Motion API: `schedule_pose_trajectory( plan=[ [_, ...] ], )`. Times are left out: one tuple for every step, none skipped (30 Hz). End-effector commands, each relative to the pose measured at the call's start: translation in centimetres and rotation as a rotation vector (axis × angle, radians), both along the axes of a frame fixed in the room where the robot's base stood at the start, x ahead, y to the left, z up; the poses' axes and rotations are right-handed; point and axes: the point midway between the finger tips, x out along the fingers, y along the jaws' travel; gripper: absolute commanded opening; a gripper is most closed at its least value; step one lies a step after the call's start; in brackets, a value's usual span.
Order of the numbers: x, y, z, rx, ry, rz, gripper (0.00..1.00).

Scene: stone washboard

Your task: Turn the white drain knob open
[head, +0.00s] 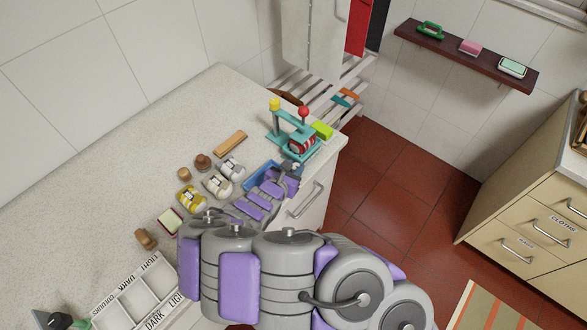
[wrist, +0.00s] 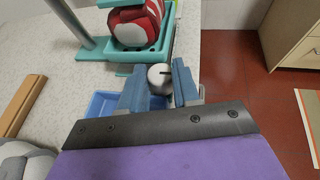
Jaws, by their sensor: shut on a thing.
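The white drain knob (wrist: 159,76) is round with a dark mark on its face. In the wrist view it sits between the two blue fingers of my gripper (wrist: 158,86), which is shut on it. It is at the front of the teal press frame (wrist: 140,62), which holds a red-and-white striped roll (wrist: 136,24). In the head view the teal frame (head: 292,135) stands near the counter's right corner. My gripper (head: 292,172) is just in front of it, and the knob is too small there to make out clearly.
A blue tray (wrist: 103,106) lies below and left of the fingers. Several rolled cloths, a wooden bar (head: 230,143) and a white sorting tray (head: 138,293) lie on the counter (head: 120,150). The counter's edge is close on the right, with red floor (head: 400,180) beyond.

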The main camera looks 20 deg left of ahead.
Motion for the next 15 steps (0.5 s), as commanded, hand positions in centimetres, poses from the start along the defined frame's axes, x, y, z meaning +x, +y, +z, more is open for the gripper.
schedule_pose_trajectory(
  plan=[
    [0.02,0.23,0.18,0.001,-0.003,0.005,0.01],
    [0.03,0.23,0.19,0.001,-0.004,0.005,0.01],
    [0.03,0.22,0.20,0.001,-0.004,0.005,0.01],
    [0.04,0.22,0.20,0.001,-0.004,0.004,0.01],
    [0.04,0.22,0.20,0.001,-0.004,0.005,0.34],
    [0.04,0.21,0.21,0.001,-0.004,0.004,0.38],
    [0.05,0.19,0.20,0.001,-0.004,0.004,0.41],
    [0.05,0.16,0.19,0.001,-0.004,0.003,0.42],
    [0.05,0.13,0.16,0.000,-0.003,0.002,0.42],
    [0.05,0.11,0.16,0.001,-0.003,0.001,0.42],
    [0.04,0.10,0.15,0.001,-0.003,0.001,0.42],
    [0.02,0.04,0.16,0.001,-0.003,0.001,0.42],
    [0.01,-0.02,0.17,0.002,-0.003,0.000,0.42],
    [0.01,-0.06,0.18,0.003,-0.002,0.000,0.42],
    [0.00,-0.12,0.19,0.003,-0.002,0.000,0.42]
  ],
)
